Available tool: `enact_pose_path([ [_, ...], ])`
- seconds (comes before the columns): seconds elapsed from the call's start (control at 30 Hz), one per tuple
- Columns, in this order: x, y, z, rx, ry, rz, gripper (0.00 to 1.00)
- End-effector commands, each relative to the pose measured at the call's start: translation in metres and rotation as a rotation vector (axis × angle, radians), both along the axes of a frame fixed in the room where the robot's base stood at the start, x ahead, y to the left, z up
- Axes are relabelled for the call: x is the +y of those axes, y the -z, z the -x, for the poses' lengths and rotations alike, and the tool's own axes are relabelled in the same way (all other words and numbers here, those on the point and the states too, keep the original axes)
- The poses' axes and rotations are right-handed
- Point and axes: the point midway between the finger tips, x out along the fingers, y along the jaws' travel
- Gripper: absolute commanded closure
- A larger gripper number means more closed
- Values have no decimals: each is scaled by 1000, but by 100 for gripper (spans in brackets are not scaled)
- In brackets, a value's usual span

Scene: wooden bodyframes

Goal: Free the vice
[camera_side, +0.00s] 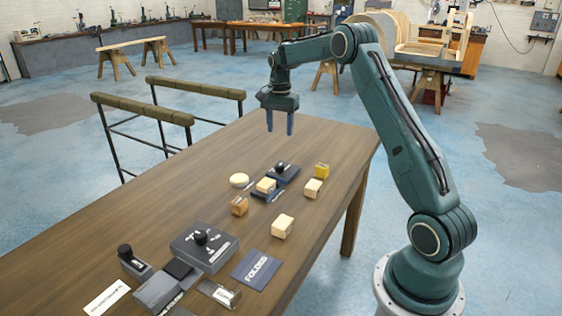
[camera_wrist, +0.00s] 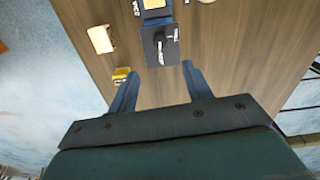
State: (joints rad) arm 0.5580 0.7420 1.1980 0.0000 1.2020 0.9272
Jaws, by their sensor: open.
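The blue vice (camera_side: 285,173) stands on the wooden table, with a black handle on top. A light wooden block (camera_side: 266,185) sits in it, seemingly between its jaws; contact with both jaws cannot be made out. In the wrist view the vice (camera_wrist: 171,50) lies just beyond my fingertips, its dark lever on top, and the block (camera_wrist: 151,4) is cut off at the upper edge. My gripper (camera_side: 280,132) is open and empty, pointing down above the table, beyond the vice in the side view. Its two fingers also show in the wrist view (camera_wrist: 160,78).
A brown block (camera_side: 240,206) and a pale disc (camera_side: 239,180) lie left. A grey fixture (camera_side: 204,247) and "FOLDED" mat (camera_side: 256,268) are nearer. The table's far end is clear.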

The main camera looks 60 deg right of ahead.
Motion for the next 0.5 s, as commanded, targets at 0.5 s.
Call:
enact_pose_path([
  [0.5,1,38,1,3,-2,-2,50],
])
